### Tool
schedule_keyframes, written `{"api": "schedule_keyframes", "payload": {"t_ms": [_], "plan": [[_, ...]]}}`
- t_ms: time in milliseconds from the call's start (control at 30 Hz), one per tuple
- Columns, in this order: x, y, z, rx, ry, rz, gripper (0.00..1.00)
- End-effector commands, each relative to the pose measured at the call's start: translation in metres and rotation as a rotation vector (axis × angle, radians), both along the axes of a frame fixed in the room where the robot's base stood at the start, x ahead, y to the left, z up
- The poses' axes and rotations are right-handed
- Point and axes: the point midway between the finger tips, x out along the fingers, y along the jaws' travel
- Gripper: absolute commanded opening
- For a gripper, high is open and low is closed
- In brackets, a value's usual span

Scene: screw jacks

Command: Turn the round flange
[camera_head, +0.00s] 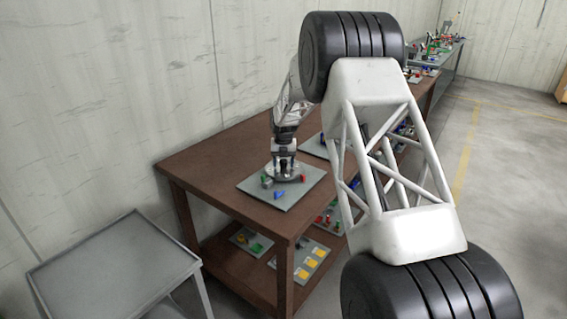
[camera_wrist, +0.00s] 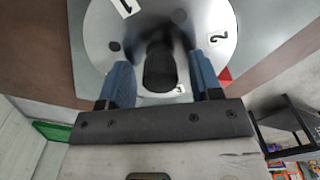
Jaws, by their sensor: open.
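The round flange (camera_wrist: 105,28) is a light metal disc with number labels, among them 1 and 2, in the wrist view. A dark knob or post (camera_wrist: 160,66) rises near its middle. My gripper (camera_wrist: 165,80) is open, with one blue finger on each side of the dark post; I cannot tell whether either finger touches it. In the head view my gripper (camera_head: 284,166) points down at the grey board (camera_head: 300,196) on the brown table, and mostly hides the flange there.
The brown table (camera_head: 200,150) has a lower shelf with more boards (camera_head: 312,250). A grey side table (camera_head: 110,265) stands at the left. A blue triangular piece (camera_head: 279,196) and small red and green parts sit on the board near my gripper. The wall is close behind.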

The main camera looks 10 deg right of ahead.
Motion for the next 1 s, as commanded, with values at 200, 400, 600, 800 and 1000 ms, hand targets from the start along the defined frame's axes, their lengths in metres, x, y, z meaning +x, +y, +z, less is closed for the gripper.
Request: {"api": "schedule_keyframes", "payload": {"t_ms": [200,400,600,800,1000], "plan": [[0.000,0.000,0.007,0.000,0.000,0.000,0.58],[0.000,0.000,0.027,0.000,-0.002,0.000,0.58],[0.000,0.000,0.053,0.000,-0.002,0.000,0.58],[0.000,0.000,0.071,0.000,-0.001,0.000,0.58],[0.000,0.000,0.078,0.000,0.000,0.000,0.58]]}}
